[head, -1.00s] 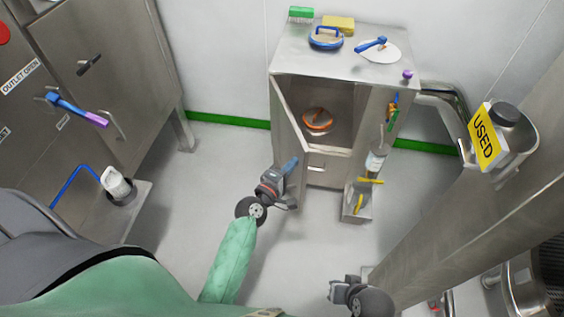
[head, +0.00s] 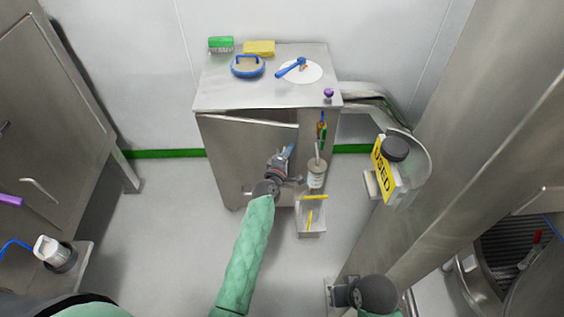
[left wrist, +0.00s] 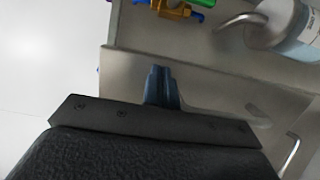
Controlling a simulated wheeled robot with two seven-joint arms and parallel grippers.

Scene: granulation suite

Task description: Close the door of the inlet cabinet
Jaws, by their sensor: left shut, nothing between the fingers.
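The steel inlet cabinet (head: 204,92) stands against the back wall in the head view.
A brush (head: 221,44), sponge (head: 259,48), blue-rimmed round item (head: 247,67) and blue-handled tool (head: 292,67) lie on the cabinet top. A bottle (head: 316,174) hangs at its right side. A yellow USED sign (head: 384,168) and thick column (head: 440,140) stand right.

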